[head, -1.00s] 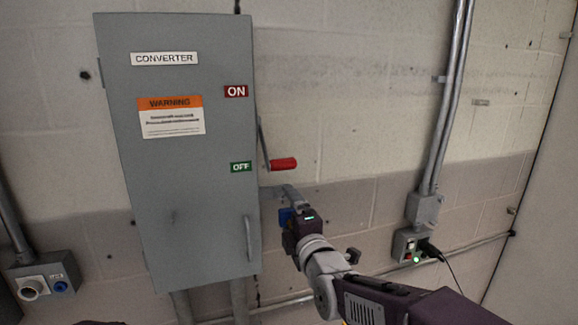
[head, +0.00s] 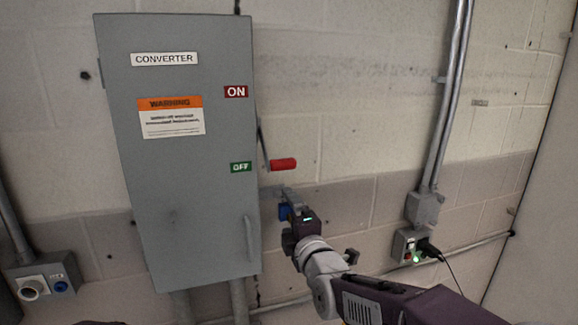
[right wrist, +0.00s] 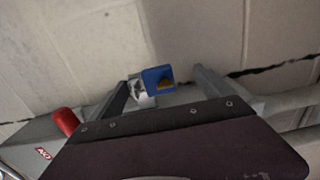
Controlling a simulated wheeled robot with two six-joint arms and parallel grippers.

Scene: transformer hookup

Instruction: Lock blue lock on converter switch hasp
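The grey converter box (head: 185,215) has a side switch lever with a red handle (head: 283,164), which is down beside the OFF label (head: 241,167). The blue lock (head: 284,212) is at the box's right side, below the handle, and also shows in the right wrist view (right wrist: 158,77). A silvery metal part touches its left edge there; I cannot tell whether the shackle is through the hasp. My right gripper (right wrist: 165,88) is open. Its fingers are apart on either side of the lock, with a clear gap on the right. My left gripper is not in view.
A small outlet box with a plug and cord (head: 412,246) is on the wall to the right, below vertical conduits. Another socket box (head: 45,278) is at the lower left.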

